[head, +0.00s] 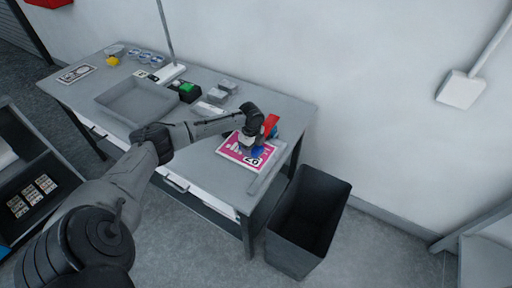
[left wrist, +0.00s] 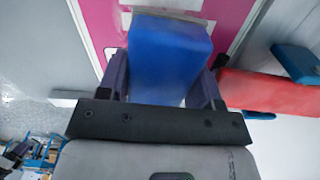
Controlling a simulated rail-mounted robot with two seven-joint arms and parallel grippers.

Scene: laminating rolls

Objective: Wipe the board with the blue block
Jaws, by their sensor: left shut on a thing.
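The board (head: 241,154) is a magenta and white panel lying flat at the right end of the table; its magenta surface also shows in the left wrist view (left wrist: 104,32). The blue block (left wrist: 168,55) stands between the two fingers of my left gripper (left wrist: 165,92), which is shut on it. In the head view the blue block (head: 257,152) is small and sits over the board's right part, by the printed number. I cannot tell whether the block touches the board. My right gripper is not in view.
A red thing (left wrist: 265,92) with a blue part lies right beside the gripper. The grey table (head: 203,160) holds a shallow grey tray (head: 137,101) and small boxes farther left. A dark open bin (head: 309,213) stands on the floor at the table's right end.

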